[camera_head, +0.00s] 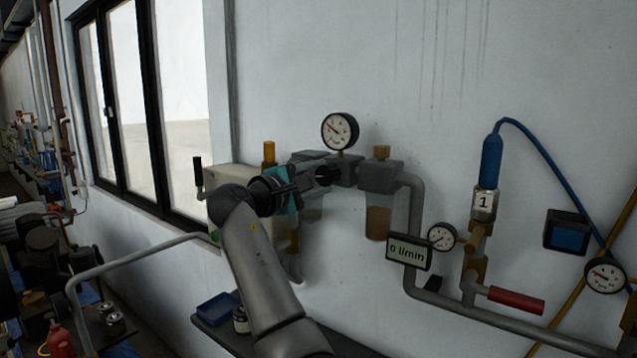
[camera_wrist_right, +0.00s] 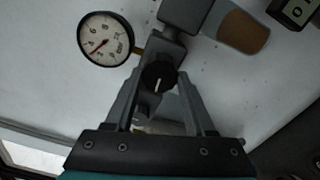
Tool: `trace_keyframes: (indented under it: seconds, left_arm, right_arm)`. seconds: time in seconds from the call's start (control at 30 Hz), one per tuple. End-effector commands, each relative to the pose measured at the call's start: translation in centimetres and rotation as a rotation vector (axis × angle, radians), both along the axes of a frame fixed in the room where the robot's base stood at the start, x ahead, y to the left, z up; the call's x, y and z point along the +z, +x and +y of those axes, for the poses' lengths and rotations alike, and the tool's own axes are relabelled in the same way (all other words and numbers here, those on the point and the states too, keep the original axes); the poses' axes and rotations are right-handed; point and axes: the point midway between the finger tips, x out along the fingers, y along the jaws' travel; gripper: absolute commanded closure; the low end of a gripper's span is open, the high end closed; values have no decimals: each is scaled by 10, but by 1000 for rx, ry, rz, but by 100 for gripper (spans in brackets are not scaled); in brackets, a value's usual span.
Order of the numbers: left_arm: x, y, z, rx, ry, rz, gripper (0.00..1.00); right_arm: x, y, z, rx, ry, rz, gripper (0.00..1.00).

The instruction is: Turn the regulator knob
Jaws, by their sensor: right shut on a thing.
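The regulator knob (camera_wrist_right: 158,75) is black and round with a pale line on its face, in the middle of the right wrist view. It also shows dark in the head view (camera_head: 328,175), at the front of the grey regulator body (camera_head: 343,170). My right gripper (camera_wrist_right: 160,84) has one finger on each side of the knob and is shut on it; it also shows in the head view (camera_head: 312,182). The white pressure gauge (camera_head: 340,130) stands above the regulator, its needle pointing to the dial's left side. My left gripper is not in view.
A filter bowl with brown content (camera_head: 378,222) hangs right of the regulator. A display (camera_head: 408,252) reads 0 l/min. A red-handled valve (camera_head: 516,300) and a blue hose (camera_head: 555,160) are on the right. A blue tray (camera_head: 217,308) lies below.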

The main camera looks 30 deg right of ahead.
Motion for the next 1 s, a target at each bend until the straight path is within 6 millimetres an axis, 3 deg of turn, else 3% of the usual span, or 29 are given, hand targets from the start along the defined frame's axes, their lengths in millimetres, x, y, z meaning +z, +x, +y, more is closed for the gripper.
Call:
trace_keyframes:
  seconds: [1.0]
  left_arm:
    - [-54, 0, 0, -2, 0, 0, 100]
  right_arm:
    - [-2, 0, 0, 0, 373, -893, 100]
